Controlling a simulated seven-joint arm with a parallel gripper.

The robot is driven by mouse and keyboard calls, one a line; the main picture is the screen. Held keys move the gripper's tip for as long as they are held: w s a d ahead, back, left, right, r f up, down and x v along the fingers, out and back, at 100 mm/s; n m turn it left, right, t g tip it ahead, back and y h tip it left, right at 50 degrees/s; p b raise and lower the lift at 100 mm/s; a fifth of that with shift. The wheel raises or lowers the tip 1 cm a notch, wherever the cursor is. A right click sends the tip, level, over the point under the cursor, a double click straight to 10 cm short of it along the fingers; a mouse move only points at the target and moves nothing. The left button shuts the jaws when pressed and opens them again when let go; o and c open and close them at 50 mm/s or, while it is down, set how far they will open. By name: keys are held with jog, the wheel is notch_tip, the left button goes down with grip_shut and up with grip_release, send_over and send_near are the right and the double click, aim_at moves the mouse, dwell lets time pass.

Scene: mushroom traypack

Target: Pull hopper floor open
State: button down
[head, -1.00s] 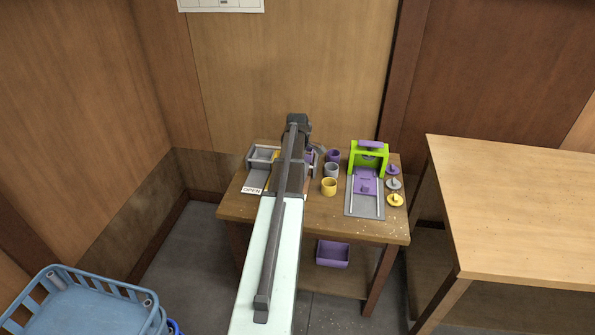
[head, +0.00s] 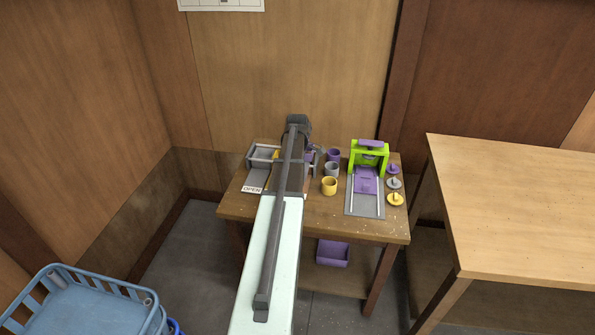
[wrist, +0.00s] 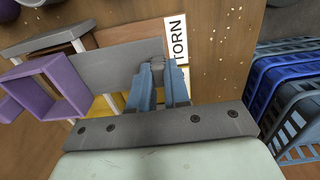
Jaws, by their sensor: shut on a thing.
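In the wrist view, a flat grey plate (wrist: 115,66), seemingly the hopper floor, lies beside an open square purple frame (wrist: 38,92), seemingly the hopper. A small grey knob (wrist: 157,70) shows at the plate's right end. My gripper (wrist: 158,80) has its blue-grey fingers shut on this knob. The fingers partly hide the knob and the plate's edge. In the head view my arm covers most of this spot; a grey rail fixture (head: 262,153) shows to its left, with a white OPEN label (head: 252,189) in front.
Purple, grey and yellow cups (head: 329,186) and a green press (head: 356,158) stand right of my arm on the small wooden table (head: 315,220). A larger table (head: 510,200) stands right. A blue basket (head: 90,300) is lower left.

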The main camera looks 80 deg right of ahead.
jog(key=c, duration=1.1)
grip_release()
jog(key=shift+a, duration=0.2)
notch_tip(320, 180, up, 14)
jog(key=shift+f, duration=0.1)
